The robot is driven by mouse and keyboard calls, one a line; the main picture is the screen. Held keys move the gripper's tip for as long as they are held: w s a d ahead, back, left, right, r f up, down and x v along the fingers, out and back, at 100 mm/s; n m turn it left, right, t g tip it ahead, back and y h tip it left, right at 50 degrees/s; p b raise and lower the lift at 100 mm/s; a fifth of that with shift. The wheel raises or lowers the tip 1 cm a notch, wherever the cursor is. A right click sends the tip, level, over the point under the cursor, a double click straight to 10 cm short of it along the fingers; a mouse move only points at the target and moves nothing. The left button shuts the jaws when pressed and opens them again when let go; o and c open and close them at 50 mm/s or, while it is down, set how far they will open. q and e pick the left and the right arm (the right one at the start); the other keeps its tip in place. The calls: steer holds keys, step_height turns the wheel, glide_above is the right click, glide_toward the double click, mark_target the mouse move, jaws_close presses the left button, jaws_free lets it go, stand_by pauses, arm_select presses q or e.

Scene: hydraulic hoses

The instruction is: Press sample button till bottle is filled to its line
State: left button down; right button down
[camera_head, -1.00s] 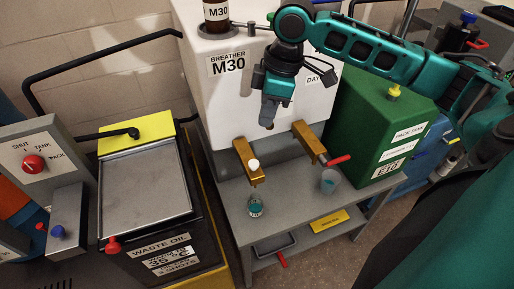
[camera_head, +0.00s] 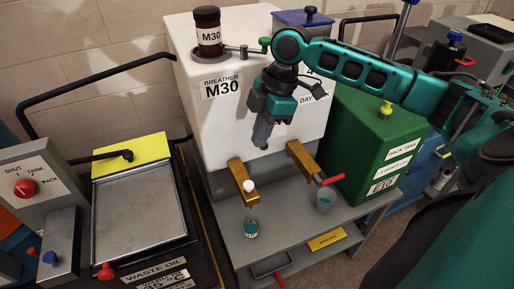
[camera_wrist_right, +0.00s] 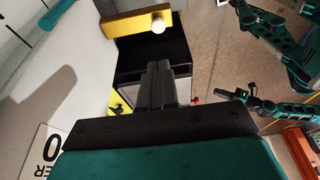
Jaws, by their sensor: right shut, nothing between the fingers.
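The white sample button (camera_head: 249,186) sits on the front end of the left brass block (camera_head: 236,172). It also shows in the right wrist view (camera_wrist_right: 158,25), beyond my fingertips. The small clear bottle (camera_head: 251,229) stands upright on the grey shelf below that block, with teal on it; its line and oil level are too small to read. My right gripper (camera_head: 262,146) is shut and empty, pointing down above and slightly right of the button, apart from it. It also shows shut in the wrist view (camera_wrist_right: 160,70). A black-and-teal arm end, perhaps my left gripper (camera_wrist_right: 242,97), shows there, too small to judge.
A second brass block (camera_head: 301,160) with a red lever (camera_head: 333,179) stands to the right, above a clear cup (camera_head: 325,200). The white M30 tank (camera_head: 205,118) is behind the gripper. A green tank (camera_head: 365,140) stands right, a waste oil bin (camera_head: 140,215) left.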

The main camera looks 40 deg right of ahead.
glide_toward(248, 184)
steer(key=x, duration=0.5)
steer(key=shift+a+f+b, duration=0.1)
steer(key=shift+a+b, duration=0.2)
steer(key=shift+b, duration=0.1)
arm_select(q)
steer(key=shift+w+f, duration=0.1)
steer(key=shift+f, duration=0.3)
arm_select(e)
steer(key=shift+f, duration=0.65)
